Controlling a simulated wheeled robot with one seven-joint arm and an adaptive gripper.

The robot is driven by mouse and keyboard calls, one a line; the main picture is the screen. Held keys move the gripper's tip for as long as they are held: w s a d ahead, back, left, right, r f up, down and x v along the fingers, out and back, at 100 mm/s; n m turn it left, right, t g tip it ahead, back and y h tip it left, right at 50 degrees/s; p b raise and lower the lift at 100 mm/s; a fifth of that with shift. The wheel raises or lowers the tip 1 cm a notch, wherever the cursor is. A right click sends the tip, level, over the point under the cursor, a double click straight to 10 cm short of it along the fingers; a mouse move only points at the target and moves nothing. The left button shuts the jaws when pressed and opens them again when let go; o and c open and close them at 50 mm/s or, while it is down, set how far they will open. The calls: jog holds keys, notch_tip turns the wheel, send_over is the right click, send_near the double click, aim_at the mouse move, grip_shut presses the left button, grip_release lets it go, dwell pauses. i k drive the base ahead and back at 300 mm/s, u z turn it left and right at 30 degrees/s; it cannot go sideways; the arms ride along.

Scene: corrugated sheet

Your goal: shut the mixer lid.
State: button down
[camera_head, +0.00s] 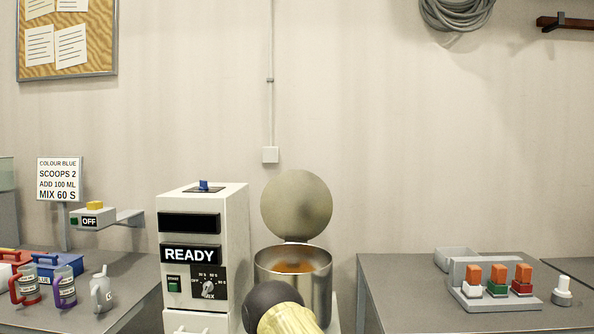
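The mixer (240,222) stands in the middle, a white box whose panel reads READY, with a START button and a time dial. Beside it on the right is its metal bowl (322,278), with something orange-brown inside. The round lid (296,202) stands up, open, at the back of the bowl. A dark round part and a yellowish cylinder of my arm are in front of the bowl at the bottom and hide part of it. My gripper's fingers do not show.
The left table (125,268) holds mugs, a white jug (101,290), coloured boxes and a dispenser reading OFF (92,217). A sign reads COLOUR BLUE, SCOOPS 2, ADD 100 ML, MIX 60 S. The right table (400,295) has a rack (494,301) of orange-topped items. Above the lid is clear.

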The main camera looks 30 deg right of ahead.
aim_at(296, 206)
jog(key=z, duration=0.65)
jog(key=i, duration=0.85)
jog(key=z, duration=0.05)
